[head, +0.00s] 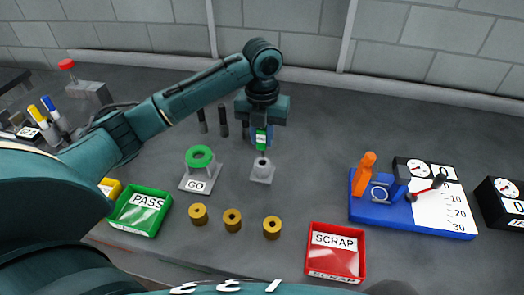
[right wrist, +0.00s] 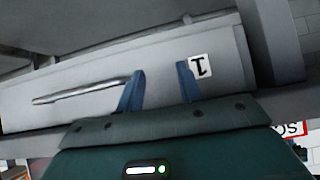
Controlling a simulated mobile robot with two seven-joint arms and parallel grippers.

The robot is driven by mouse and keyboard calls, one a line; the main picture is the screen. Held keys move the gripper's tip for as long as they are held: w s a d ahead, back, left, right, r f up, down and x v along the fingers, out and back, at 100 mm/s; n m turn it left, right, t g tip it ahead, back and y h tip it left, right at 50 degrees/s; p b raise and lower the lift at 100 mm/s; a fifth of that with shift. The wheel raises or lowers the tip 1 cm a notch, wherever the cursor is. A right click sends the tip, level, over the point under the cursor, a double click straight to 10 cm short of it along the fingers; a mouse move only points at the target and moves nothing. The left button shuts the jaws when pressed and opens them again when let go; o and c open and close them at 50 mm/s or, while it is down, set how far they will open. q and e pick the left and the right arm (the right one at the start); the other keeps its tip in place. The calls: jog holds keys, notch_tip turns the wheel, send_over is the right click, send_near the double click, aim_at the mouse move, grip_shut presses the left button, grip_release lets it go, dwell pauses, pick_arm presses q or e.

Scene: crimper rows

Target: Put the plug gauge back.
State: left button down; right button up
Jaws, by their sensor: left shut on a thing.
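The plug gauge (head: 261,141), with a green labelled handle, is upright in my left gripper (head: 261,132), which is shut on it. Its lower end is right over the small grey stand with a hole (head: 262,176) in the middle of the bench in the head view. I cannot tell whether the tip is in the hole or just above it. My right gripper (right wrist: 160,84) shows in the right wrist view with its two blue fingers apart and nothing between them.
Several brass bushings (head: 232,220) lie in front, between the green PASS tray (head: 116,219) and red SCRAP tray (head: 312,268). A blue gauge board (head: 430,228) is right. A drawer front (right wrist: 80,70) faces my right gripper.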

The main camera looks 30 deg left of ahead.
aim_at(262, 151)
pick_arm(q)
jog(key=shift+f, duration=2.35)
pick_arm(e)
jog(key=shift+r, duration=0.1)
pick_arm(q)
jog(key=shift+f, duration=0.15)
jog(key=shift+f, duration=0.2)
jog(key=c, duration=1.3)
grip_release()
jog(key=shift+o, duration=0.2)
notch_tip(262, 151, up, 11)
jog(key=shift+r+b, duration=0.2)
jog(key=shift+b, duration=0.1)
jog(key=shift+r, duration=0.65)
